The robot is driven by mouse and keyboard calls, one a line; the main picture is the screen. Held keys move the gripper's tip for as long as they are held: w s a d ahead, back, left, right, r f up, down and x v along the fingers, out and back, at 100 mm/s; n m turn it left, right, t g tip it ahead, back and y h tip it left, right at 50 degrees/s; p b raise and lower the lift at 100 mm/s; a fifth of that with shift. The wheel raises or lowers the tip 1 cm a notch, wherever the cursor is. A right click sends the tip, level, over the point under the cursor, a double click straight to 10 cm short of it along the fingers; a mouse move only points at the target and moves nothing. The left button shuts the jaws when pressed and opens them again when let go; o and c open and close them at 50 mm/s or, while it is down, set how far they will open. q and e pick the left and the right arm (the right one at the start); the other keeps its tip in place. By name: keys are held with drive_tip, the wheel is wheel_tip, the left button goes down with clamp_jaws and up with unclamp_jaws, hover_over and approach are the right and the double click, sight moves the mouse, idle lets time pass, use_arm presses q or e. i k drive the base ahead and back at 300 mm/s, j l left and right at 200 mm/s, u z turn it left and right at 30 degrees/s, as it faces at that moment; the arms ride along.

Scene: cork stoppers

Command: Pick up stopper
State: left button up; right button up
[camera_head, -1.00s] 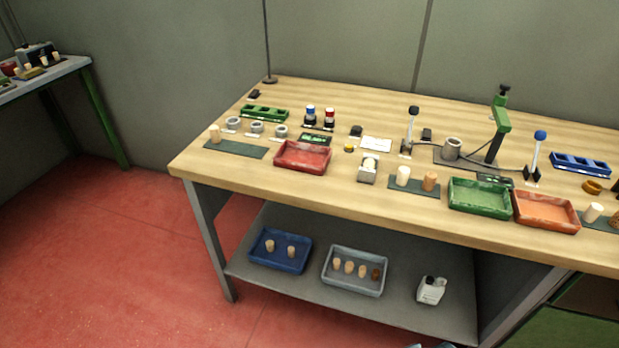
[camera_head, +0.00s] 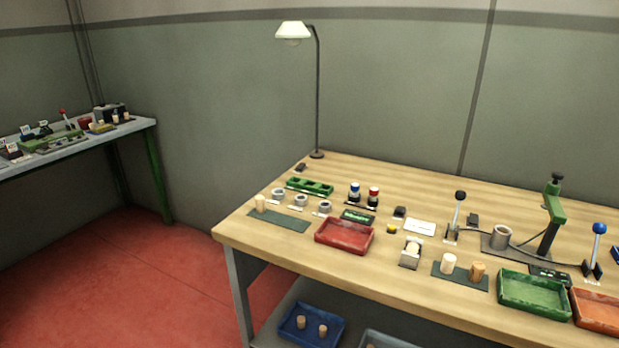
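A pale cork stopper (camera_head: 261,203) stands upright on a dark green mat (camera_head: 283,221) at the left end of the wooden bench. Another pale stopper (camera_head: 448,263) and a browner stopper (camera_head: 477,271) stand side by side on a second dark mat. A small holder (camera_head: 410,254) just left of them has a pale piece on top. Stoppers (camera_head: 301,322) also stand in the blue tray (camera_head: 288,335) on the lower shelf. Neither of my grippers is in view.
The bench (camera_head: 300,260) also bears a red tray (camera_head: 344,237), a green tray (camera_head: 534,296), an orange tray (camera_head: 594,312), levers and a green press (camera_head: 554,208). A lamp (camera_head: 317,100) stands at the back corner. A second table (camera_head: 80,141) is at far left. Red floor (camera_head: 120,280) is clear.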

sight(413, 248)
drive_tip(key=i+l+z, duration=0.1)
drive_tip(key=l+z, duration=0.2)
drive_tip(key=i+l+z, duration=0.1)
drive_tip(key=l+z, duration=0.15)
drive_tip(key=l, duration=0.15)
drive_tip(key=l+u, duration=0.25)
drive_tip(key=l, duration=0.25)
drive_tip(key=l+u, duration=0.25)
drive_tip(key=l, duration=0.25)
